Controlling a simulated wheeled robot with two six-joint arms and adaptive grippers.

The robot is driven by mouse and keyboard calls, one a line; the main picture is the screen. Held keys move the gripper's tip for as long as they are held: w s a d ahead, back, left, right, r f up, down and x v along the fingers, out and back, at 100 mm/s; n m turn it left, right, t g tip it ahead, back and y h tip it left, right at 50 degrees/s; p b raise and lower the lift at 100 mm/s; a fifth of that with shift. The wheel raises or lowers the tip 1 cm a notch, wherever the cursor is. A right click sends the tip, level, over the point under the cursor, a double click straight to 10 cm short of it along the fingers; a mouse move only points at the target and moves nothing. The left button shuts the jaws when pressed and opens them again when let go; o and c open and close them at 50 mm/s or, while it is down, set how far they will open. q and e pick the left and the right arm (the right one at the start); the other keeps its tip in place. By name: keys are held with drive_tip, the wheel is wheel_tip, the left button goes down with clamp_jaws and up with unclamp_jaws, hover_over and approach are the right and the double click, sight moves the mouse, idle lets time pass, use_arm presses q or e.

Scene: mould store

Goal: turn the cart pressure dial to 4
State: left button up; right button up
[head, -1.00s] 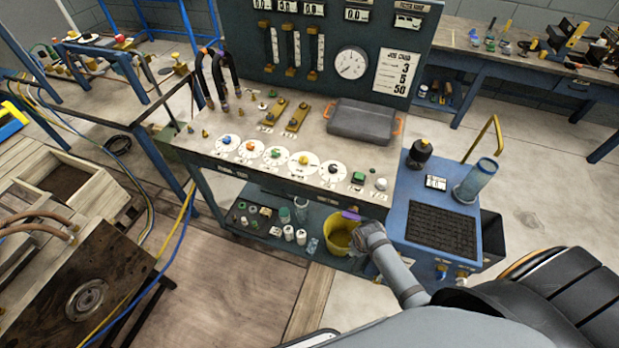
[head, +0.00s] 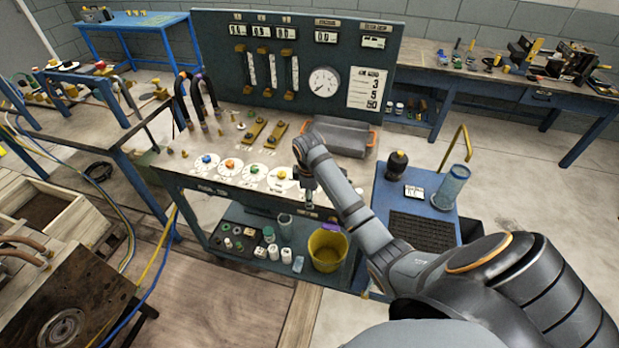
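The cart's sloped front panel carries a row of white dials with coloured knobs: a blue-knob dial (head: 206,159), an orange-knob dial (head: 229,163), a green-knob dial (head: 254,168) and a yellow-knob dial (head: 281,174). Their labels and pointer settings are too small to read, so I cannot tell which is the pressure dial. My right gripper (head: 308,194) points down over the panel, just right of the yellow-knob dial. My arm and gripper hide the black-knob dial and the panel's right end. Whether its fingers are open or touching anything is unclear. My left gripper is not in view.
A grey tray (head: 340,137) sits behind my wrist. Black hoses stand at the left. A yellow bucket (head: 327,250) is on the lower shelf; a blue side cart (head: 385,205) stands right.

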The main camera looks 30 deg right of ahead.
drive_tip(key=w+d+r+n+g+y, duration=0.1)
drive_tip(key=w+d+r+n, duration=0.35)
drive_tip(key=w+r, duration=0.35)
drive_tip(key=shift+m, duration=0.55)
drive_tip(key=f, duration=0.6)
drive_tip(key=s+f+p, duration=0.1)
drive_tip(key=f, duration=0.2)
drive_tip(key=shift+d+f, duration=0.15)
drive_tip(key=shift+f, duration=0.15)
drive_tip(key=shift+c, duration=0.4)
clamp_jaws()
